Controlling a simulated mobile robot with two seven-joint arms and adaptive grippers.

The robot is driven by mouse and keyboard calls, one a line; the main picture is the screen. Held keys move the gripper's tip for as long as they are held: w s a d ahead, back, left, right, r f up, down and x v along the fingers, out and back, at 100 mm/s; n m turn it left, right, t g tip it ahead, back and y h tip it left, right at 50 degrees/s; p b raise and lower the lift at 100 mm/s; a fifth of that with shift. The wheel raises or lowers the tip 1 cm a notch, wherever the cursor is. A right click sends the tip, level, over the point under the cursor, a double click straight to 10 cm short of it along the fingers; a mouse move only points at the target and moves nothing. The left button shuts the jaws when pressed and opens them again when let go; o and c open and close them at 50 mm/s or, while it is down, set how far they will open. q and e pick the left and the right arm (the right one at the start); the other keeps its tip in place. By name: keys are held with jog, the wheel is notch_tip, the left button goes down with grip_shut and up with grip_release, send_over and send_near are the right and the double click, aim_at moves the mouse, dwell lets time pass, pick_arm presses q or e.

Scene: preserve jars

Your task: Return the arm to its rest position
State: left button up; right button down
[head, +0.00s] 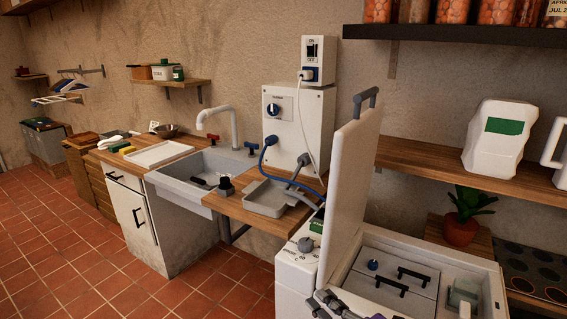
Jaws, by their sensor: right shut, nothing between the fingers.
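My right gripper (324,302) shows at the bottom edge, with grey and purple parts. It is shut and empty. It is in front of the white chest (345,262) with the raised lid (352,185), at the chest's near left corner. The rest of my right arm is mostly cut off by the bottom edge. My left gripper is not in view.
The raised lid stands upright close to the gripper. Inside the open chest are grey panels with black handles (402,283). A white control unit (298,262) stands left of it. The red tiled floor (120,285) at the left is clear.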

jog(key=s+d+f+m+g+h+p, duration=0.1)
jog(key=s+d+f+m+h, duration=0.35)
jog(key=f+m, duration=0.35)
jog(key=s+d+f+m+g+h, duration=0.1)
jog(key=s+d+f+m+h, duration=0.2)
jog(key=s+f+m, duration=0.35)
pick_arm(q)
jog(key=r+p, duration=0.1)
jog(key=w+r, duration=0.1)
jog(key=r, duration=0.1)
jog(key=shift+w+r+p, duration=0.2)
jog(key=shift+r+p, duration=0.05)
jog(key=shift+p, duration=0.1)
pick_arm(e)
jog(key=s+d+f+m+g+h, duration=0.1)
jog(key=s+f+m, duration=0.3)
jog(key=s, duration=0.7)
jog(key=s+d+f+m+g+h, duration=0.1)
jog(key=s+d+f+m+g, duration=0.1)
jog(key=s+f, duration=0.5)
jog(key=s+m+g, duration=0.1)
jog(key=s+m, duration=0.1)
jog(key=s, duration=0.2)
jog(key=shift+f+h, duration=0.15)
jog(key=shift+h, duration=0.2)
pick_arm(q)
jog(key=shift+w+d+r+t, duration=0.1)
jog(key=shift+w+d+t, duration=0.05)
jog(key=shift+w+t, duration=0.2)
